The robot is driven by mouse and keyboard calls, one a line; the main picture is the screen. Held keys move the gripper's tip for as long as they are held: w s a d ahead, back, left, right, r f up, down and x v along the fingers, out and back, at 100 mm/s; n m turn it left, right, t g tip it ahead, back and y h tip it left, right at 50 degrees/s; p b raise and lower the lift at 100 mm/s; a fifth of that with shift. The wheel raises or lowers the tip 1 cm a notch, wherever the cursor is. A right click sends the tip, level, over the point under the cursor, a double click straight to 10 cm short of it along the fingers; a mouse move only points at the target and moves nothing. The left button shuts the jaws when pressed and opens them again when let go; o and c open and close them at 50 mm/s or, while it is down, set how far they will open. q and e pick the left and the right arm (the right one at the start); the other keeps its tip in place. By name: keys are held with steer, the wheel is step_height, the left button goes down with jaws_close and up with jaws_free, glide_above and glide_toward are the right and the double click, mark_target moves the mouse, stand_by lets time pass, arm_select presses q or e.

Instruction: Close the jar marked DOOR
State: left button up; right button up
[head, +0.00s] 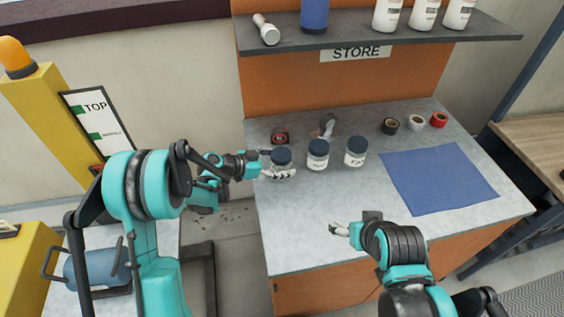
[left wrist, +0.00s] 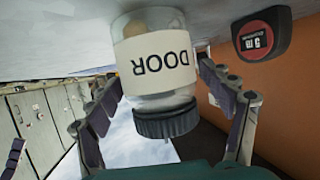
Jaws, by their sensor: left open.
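The jar marked DOOR (left wrist: 150,75) is clear with a white label and shows upside down in the left wrist view. Its dark ribbed lid (left wrist: 167,119) sits at the mouth and looks slightly tilted against the jar; I cannot tell whether it is tight. In the head view the jar's dark lid (head: 281,155) shows at the left of a row of jars on the bench. My left gripper (head: 275,163) is open, with its fingers on either side of this jar; contact is unclear. My right gripper (head: 340,230) is over the bench's front, away from the jars; its opening is unclear.
Two more dark-lidded jars (head: 318,155) (head: 356,152) stand close to the right. A tape measure (head: 280,135) is behind the DOOR jar. A blue mat (head: 438,181) and tape rolls (head: 415,122) lie at the right. A shelf (head: 380,33) hangs above. The bench front is clear.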

arm_select(q)
steer(key=shift+a+r, duration=0.15)
steer(key=shift+r, duration=0.1)
steer(key=p+v, duration=0.2)
steer(key=v, duration=0.9)
steer(key=shift+s+a+p, duration=0.2)
steer(key=shift+a+p, duration=0.05)
steer(key=shift+p, duration=0.15)
steer(key=shift+r, duration=0.15)
steer(key=s+a+r+n+y, duration=0.2)
steer(key=s+n+y, duration=0.2)
steer(key=s, duration=0.4)
steer(key=s+a+r+n+y, duration=0.2)
steer(key=s+a+n+y, duration=0.1)
steer(key=s, duration=0.4)
steer(key=s+a+r+n+t+y, duration=0.1)
steer(key=s+a+r+n+y, duration=0.1)
steer(key=s+n+y, duration=0.3)
steer(key=s+a, duration=0.1)
steer(key=s, duration=0.2)
steer(key=shift+s+r+n, duration=0.35)
steer(key=shift+r+n, duration=0.05)
